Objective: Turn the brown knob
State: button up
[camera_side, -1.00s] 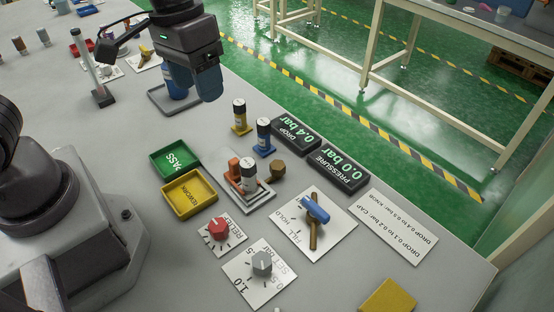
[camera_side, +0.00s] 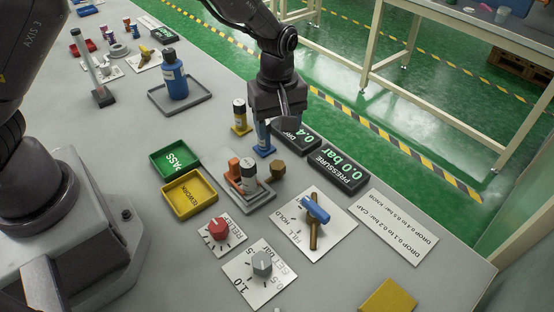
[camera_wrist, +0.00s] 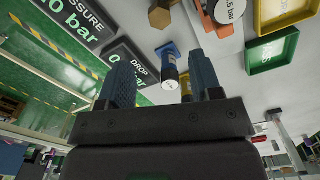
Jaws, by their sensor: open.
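The brown knob (camera_side: 277,172) is a six-sided block at the back right corner of the grey stand (camera_side: 262,195), next to the white column (camera_side: 249,175). It also shows in the wrist view (camera_wrist: 162,15) at the top edge. My gripper (camera_side: 273,122) points down above the blue-based column (camera_side: 264,140), behind the brown knob and partly hiding that column. In the wrist view my gripper (camera_wrist: 165,75) has its fingers wide apart with nothing held; the blue-based column (camera_wrist: 170,70) shows between them. I cannot tell whether it touches the column.
The drop display (camera_side: 296,137) reads 0.4 bar, partly covered by my gripper. The pressure display (camera_side: 338,170) reads 0.0 bar.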

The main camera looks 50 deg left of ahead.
aim_at(277, 163)
notch_tip(277, 163, down, 10)
jog(key=shift+f, duration=0.2)
jog(key=c, duration=0.9)
